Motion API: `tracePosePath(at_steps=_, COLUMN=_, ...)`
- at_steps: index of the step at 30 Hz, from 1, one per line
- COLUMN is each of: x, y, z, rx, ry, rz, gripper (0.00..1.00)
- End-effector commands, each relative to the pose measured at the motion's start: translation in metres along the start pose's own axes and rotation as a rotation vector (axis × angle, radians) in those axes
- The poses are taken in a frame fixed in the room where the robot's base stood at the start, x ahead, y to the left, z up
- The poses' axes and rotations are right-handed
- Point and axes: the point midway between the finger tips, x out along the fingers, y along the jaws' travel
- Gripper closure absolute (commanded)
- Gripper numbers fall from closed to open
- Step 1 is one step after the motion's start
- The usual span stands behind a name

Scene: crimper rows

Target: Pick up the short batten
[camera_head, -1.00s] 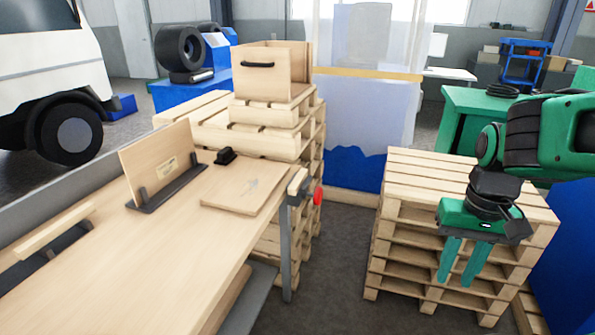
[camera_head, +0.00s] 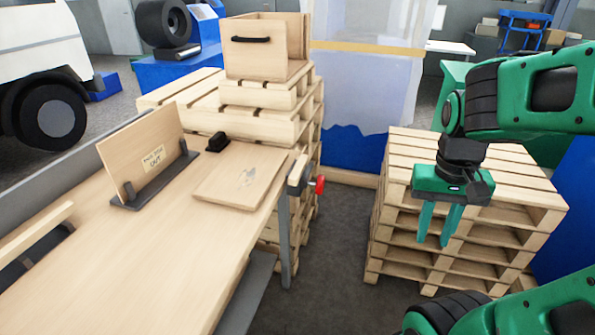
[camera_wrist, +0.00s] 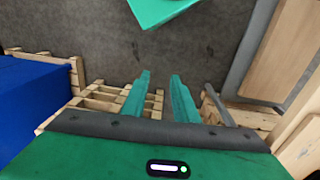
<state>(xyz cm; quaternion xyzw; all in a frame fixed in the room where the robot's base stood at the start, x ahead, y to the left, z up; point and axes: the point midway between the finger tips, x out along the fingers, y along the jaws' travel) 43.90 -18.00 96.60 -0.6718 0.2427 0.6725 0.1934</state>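A light wooden batten (camera_head: 38,230) lies at the left edge of the workbench (camera_head: 130,265) in the head view, over a dark holder (camera_head: 35,250). Its left end is cut off by the frame, so I cannot tell its full length or whether it is the short one. My gripper (camera_head: 434,241) hangs fingers-down at the right, in front of a pallet stack and well away from the batten. In the wrist view its two green fingers (camera_wrist: 160,78) are apart with nothing between them. No batten can be made out there.
An upright lettered board (camera_head: 150,150) stands in a dark holder on the bench. A flat board (camera_head: 240,178) and a small black object (camera_head: 217,140) lie near its right end. A pallet stack (camera_head: 460,195) stands at right; bare floor (camera_head: 330,250) lies between.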

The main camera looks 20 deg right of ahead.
Motion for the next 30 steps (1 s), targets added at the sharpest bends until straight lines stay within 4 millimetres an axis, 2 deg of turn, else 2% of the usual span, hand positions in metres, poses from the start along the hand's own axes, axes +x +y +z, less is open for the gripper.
tracePosePath(at_steps=8, x=0.027, y=-0.048, z=-0.073, rx=0.144, ry=0.197, rz=0.226, gripper=0.73)
tracePosePath(at_steps=11, x=0.033, y=-0.075, z=-0.096, rx=0.176, ry=0.318, rz=0.279, gripper=0.73)
tracePosePath(at_steps=16, x=0.038, y=-0.136, z=-0.126, rx=0.194, ry=0.554, rz=0.308, gripper=0.73)
tracePosePath(at_steps=19, x=0.039, y=-0.181, z=-0.134, rx=0.184, ry=0.703, rz=0.283, gripper=0.73)
tracePosePath(at_steps=22, x=0.038, y=-0.23, z=-0.134, rx=0.158, ry=0.846, rz=0.227, gripper=0.73)
tracePosePath(at_steps=27, x=0.037, y=-0.306, z=-0.118, rx=0.098, ry=1.035, rz=0.091, gripper=0.73)
tracePosePath(at_steps=30, x=0.037, y=-0.338, z=-0.105, rx=0.067, ry=1.102, rz=0.019, gripper=0.73)
